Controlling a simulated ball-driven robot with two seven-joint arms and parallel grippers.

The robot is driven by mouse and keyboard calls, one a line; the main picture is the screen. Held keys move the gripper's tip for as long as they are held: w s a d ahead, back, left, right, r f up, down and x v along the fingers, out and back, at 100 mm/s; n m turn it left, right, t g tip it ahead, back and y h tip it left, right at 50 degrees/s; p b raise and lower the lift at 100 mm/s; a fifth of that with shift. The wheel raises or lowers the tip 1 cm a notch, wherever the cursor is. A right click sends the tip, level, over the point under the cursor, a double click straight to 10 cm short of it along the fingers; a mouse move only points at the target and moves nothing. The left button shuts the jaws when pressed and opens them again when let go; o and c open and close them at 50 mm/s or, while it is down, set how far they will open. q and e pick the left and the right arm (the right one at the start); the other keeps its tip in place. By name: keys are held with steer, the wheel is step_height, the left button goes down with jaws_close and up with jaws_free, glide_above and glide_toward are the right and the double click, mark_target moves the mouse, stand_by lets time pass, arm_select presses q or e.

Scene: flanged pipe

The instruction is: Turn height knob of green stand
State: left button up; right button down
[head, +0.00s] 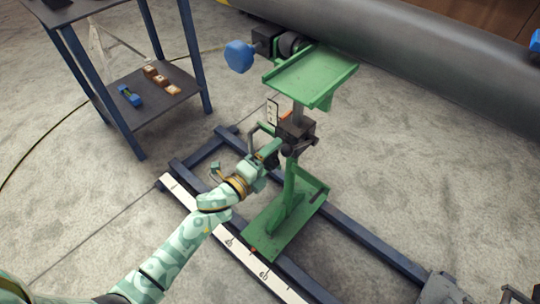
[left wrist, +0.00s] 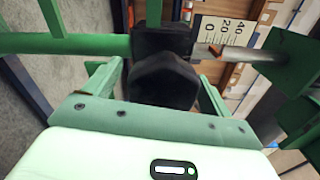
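The green stand (head: 286,200) stands upright on the dark blue rail frame, with a flat green top plate (head: 312,70). Its black height knob and clamp block (head: 297,126) sit on the post below the plate. In the left wrist view the dark knob (left wrist: 165,82) is straight ahead, in front of the black clamp. My left gripper (head: 272,150) is at the knob from the left. Its green fingers (left wrist: 160,84) are apart, one on each side of the knob; a small gap shows on the left, and contact is unclear on the right. My right gripper is not in view.
A large grey pipe (head: 400,65) runs behind the stand at the top. A blue knob (head: 239,56) sticks out beside the top plate. A dark table (head: 150,90) with small blocks on its lower shelf stands at the left. A white scale strip (head: 240,245) lies along the rail.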

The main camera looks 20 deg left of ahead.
arm_select(q)
steer(key=shift+s+a, duration=0.15)
steer(key=shift+s, duration=0.2)
steer(key=p+v, duration=0.3)
steer(key=v, duration=1.2)
steer(key=shift+s+p, duration=0.25)
steer(key=shift+p, duration=0.15)
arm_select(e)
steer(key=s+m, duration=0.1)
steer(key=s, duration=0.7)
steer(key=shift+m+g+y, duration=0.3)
arm_select(q)
steer(key=shift+a, duration=0.1)
